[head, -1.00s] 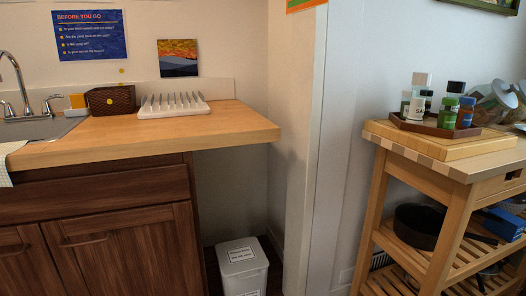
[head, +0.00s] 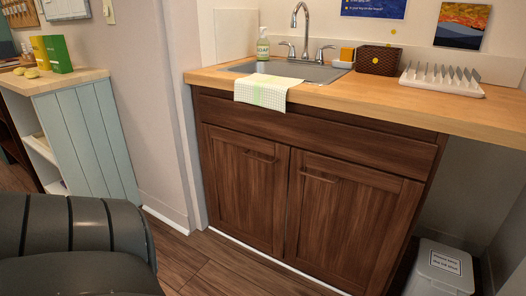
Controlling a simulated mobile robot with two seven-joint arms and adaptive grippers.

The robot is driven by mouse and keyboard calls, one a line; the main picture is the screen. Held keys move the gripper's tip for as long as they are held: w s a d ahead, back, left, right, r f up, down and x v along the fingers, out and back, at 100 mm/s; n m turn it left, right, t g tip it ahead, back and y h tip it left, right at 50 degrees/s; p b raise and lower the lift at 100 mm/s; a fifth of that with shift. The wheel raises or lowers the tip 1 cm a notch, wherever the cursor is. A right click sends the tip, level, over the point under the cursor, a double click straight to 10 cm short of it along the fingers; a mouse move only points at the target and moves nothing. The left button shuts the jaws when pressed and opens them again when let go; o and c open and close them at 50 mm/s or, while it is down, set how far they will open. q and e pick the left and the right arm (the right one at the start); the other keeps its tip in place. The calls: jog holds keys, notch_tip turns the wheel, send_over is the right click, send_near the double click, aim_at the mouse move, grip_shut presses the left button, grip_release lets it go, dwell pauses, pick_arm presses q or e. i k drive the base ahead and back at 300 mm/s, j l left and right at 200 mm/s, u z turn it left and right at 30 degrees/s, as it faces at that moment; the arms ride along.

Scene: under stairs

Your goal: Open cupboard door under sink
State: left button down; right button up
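The dark wooden cupboard stands under the sink (head: 290,70) in the head view. Its left door (head: 246,188) and right door (head: 345,222) are both shut. Each door has a dark bar handle near its top: the left handle (head: 261,157) and the right handle (head: 319,177). A plain drawer-like panel (head: 315,129) runs above both doors. Neither of my grippers is in view.
A dark grey ribbed chair-like shape (head: 75,245) fills the lower left. A pale blue-sided shelf unit (head: 88,145) stands at the left. A white bin (head: 440,268) stands right of the cupboard. A towel (head: 266,92) hangs over the counter edge. Wooden floor shows before the doors.

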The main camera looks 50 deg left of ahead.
aim_at(248, 175)
jog(key=u, duration=1.8)
